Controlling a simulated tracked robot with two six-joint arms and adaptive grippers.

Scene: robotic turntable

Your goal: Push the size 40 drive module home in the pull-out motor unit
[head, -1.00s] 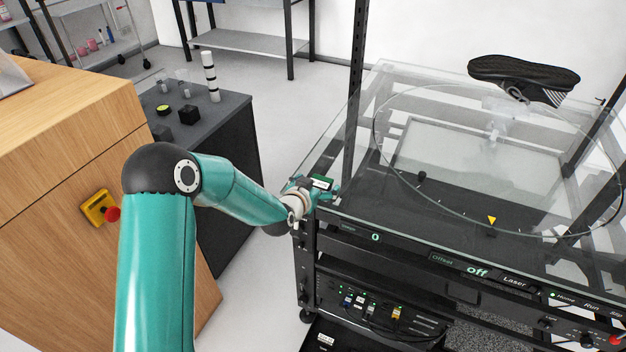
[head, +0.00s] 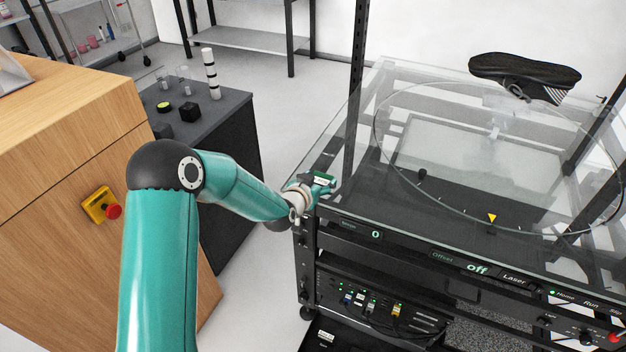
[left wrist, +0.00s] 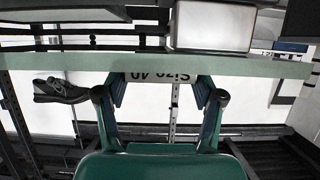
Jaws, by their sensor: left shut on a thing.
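My left gripper (head: 321,186) is at the front left corner of the turntable rig, by the upper edge of its frame. It is shut on the size 40 drive module (head: 324,178), a small green board. A pale block (left wrist: 212,27) sits on the board. The pull-out motor unit cannot be made out for certain; the lit electronics bay (head: 370,304) is below the gripper. My right gripper is out of view.
The glass turntable (head: 395,112) with a dark shoe (head: 525,72) over it is to the right. A dark front panel (head: 440,255) runs along the rig. A grey bench (head: 225,105) and a wooden cabinet (head: 60,190) stand left. Open floor lies between bench and rig.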

